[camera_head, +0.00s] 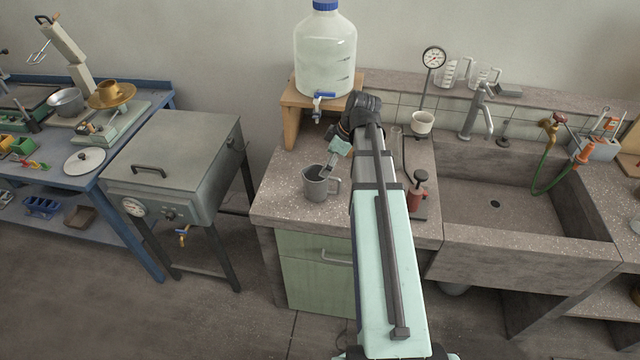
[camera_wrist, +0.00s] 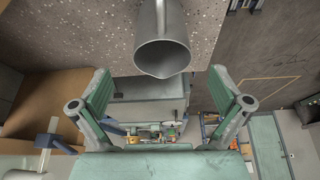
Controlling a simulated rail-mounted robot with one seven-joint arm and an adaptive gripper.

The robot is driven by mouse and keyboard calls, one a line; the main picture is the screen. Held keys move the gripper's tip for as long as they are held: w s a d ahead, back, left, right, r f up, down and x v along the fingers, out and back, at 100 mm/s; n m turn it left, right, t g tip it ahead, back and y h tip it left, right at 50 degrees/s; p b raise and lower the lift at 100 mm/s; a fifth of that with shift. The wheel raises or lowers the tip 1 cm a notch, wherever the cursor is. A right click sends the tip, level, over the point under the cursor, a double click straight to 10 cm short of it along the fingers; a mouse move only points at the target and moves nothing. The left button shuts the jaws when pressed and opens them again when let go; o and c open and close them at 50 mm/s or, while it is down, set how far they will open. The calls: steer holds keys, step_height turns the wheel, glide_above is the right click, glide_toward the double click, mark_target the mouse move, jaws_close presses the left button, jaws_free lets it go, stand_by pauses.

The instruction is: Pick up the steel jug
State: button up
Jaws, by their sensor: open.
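The steel jug (camera_head: 314,190) is a grey metal mug with a handle on its right side, upright on the speckled concrete bench (camera_head: 283,207), left of my arm. My gripper (camera_head: 326,170) is at the jug's rim in the head view. In the wrist view my gripper (camera_wrist: 160,76) is open, one finger to the left and one to the right of the jug's mouth, with nothing between the pads. I cannot tell whether it touches the jug.
A large water bottle (camera_head: 325,55) with a tap stands on a wooden stand (camera_head: 290,125) behind the jug. A sink (camera_head: 480,205) lies further right. The bench left of the jug is clear.

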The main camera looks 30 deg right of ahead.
mark_target(317, 179)
steer(key=shift+p+x, duration=1.4)
steer(key=shift+x, duration=2.85)
steer(key=shift+s+a, duration=0.1)
steer(key=shift+a, duration=0.1)
steer(key=shift+r, duration=0.1)
steer(key=c, duration=1.2)
